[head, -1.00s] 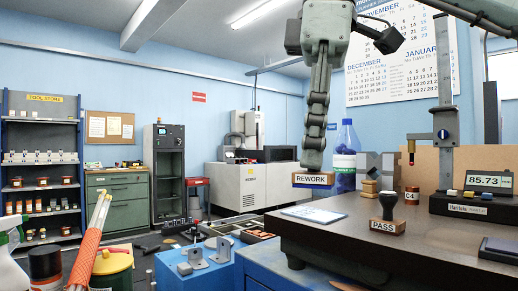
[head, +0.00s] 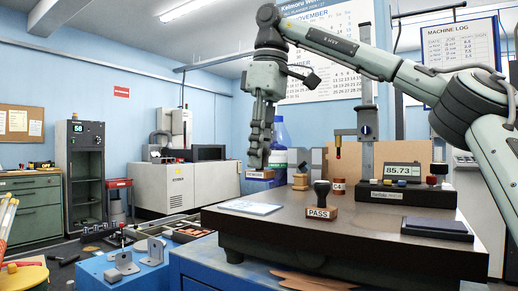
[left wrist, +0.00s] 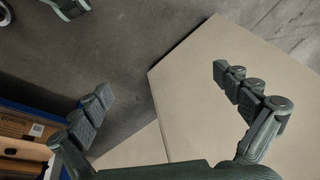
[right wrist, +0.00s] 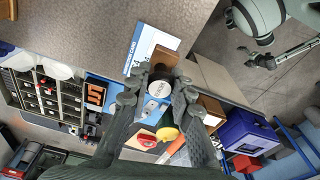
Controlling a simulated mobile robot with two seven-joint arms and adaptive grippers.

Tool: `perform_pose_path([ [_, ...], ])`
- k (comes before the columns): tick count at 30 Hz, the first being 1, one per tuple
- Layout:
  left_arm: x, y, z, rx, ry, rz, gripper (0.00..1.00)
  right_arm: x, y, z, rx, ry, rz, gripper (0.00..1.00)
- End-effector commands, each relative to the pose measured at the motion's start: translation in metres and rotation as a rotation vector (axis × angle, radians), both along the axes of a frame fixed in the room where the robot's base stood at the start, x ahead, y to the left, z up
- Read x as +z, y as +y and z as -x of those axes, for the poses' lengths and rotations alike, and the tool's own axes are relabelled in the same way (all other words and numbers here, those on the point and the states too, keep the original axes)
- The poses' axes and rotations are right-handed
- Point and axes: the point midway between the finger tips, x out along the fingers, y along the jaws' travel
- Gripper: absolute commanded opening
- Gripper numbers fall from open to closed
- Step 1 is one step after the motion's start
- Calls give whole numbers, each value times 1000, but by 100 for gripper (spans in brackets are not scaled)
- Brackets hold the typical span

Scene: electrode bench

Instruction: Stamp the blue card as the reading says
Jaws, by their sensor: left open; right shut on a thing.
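My right gripper (head: 262,158) is shut on the REWORK stamp (head: 260,174), a wooden block with a white label. It holds the stamp in the air above the blue card (head: 250,208), a white card with blue printing lying flat at the plate's near left. In the right wrist view the stamp (right wrist: 163,60) overlaps the card (right wrist: 138,42). The PASS stamp (head: 320,200), with a black knob, stands upright on the dark surface plate (head: 350,252). The display (head: 402,170) reads 85.73. My left gripper (left wrist: 165,92) is open and empty over the floor, outside the head view.
A dark flat pad (head: 437,226) lies at the plate's right. A block marked C4 (head: 338,186), a wooden piece (head: 300,180) and a blue bottle (head: 278,140) stand behind the PASS stamp. A gauge stand (head: 367,110) rises at the back.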

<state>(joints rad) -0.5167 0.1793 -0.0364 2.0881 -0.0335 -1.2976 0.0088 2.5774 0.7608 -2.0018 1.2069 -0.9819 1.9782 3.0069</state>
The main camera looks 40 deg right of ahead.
Motion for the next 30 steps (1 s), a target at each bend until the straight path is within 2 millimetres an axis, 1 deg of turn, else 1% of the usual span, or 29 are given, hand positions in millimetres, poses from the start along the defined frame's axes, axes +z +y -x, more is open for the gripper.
perform_pose_path([
  [1, 4, 0, 0, 0, -6, -3, 100, -7, 0, 0, 0, 0, 0, 3],
  [9, 36, 1, 6, 2, -20, -20, 100, -27, 0, 0, 1, 0, -1, 3],
  [16, 57, 2, 11, 6, -29, -31, 100, -39, 0, 0, 1, 0, -2, 3],
  [22, 65, 2, 14, 7, -31, -35, 100, -43, 0, 0, 1, 1, -2, 3],
  [30, 66, 2, 15, 8, -31, -35, 100, -43, 0, 0, 1, 1, -2, 3],
])
